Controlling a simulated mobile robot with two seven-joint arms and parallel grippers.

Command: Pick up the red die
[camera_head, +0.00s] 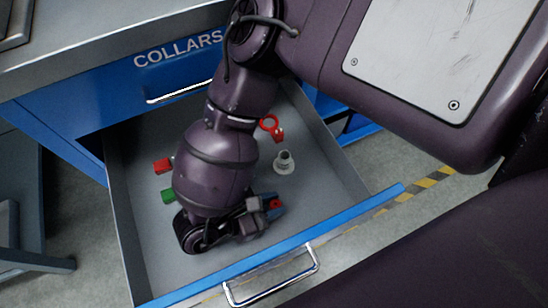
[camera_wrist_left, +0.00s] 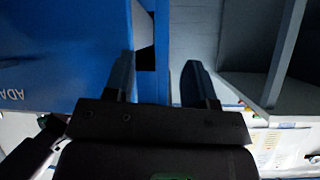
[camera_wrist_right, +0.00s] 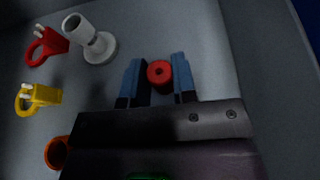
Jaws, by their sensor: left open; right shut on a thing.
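The red die (camera_wrist_right: 160,72) shows in the right wrist view as a small round red piece with a dark hole in its end. My right gripper (camera_wrist_right: 160,82) is shut on it, one blue finger on each side. In the head view, the right gripper (camera_head: 272,204) is low inside the open drawer, near its front, with a bit of the red die (camera_head: 276,203) showing. I cannot tell whether the die touches the drawer floor. My left gripper (camera_wrist_left: 158,80) is open and empty, beside a blue panel and grey shelving.
The drawer (camera_head: 345,172) also holds a white flanged piece (camera_head: 284,163), a red ring piece (camera_head: 270,126), another red piece (camera_head: 162,165) and a green piece (camera_head: 168,196). The right wrist view adds a yellow ring piece (camera_wrist_right: 38,98) and an orange ring (camera_wrist_right: 57,152). The drawer's front handle (camera_head: 272,283) is nearby.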

